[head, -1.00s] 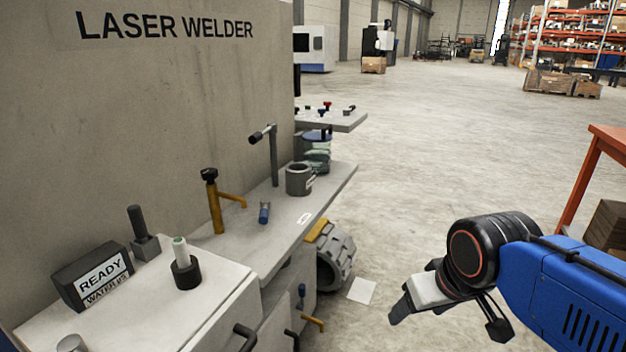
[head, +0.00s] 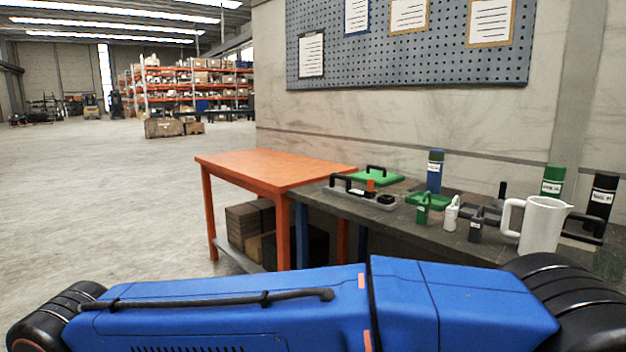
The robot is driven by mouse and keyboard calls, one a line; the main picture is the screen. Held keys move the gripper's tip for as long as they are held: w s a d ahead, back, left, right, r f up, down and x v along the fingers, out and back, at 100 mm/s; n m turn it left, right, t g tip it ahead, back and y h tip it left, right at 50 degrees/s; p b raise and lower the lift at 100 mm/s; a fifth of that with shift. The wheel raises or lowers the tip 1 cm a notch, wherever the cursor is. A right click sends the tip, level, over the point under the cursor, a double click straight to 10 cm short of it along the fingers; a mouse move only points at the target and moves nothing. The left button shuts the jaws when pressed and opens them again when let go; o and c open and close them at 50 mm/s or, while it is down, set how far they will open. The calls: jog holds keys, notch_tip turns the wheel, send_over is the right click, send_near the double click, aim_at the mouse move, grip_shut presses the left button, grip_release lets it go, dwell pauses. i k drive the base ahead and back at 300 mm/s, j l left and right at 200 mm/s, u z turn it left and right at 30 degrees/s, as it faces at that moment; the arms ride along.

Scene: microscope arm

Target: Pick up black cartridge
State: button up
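Two dark items on the grey workbench (head: 395,222) could be the black cartridge, and I cannot tell which is meant. One is a small dark container with a handle on top (head: 476,228), standing beside a similar white one (head: 451,214) and a green one (head: 423,208). My blue arm crosses the bottom of the head view, but my gripper is out of view.
A white pitcher (head: 542,225) stands near the bench's front right. Blue (head: 435,172) and green (head: 553,181) cans stand behind. Green trays and a grey tray with a black handle (head: 360,201) lie left. An orange table (head: 262,170) adjoins; open floor lies further left.

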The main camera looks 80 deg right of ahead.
aim_at(603, 194)
jog(key=z, duration=4.45)
jog(key=l+u, duration=0.3)
jog(key=l, duration=0.15)
jog(key=l+u, duration=0.3)
jog(key=l, duration=0.2)
jog(key=k, duration=0.05)
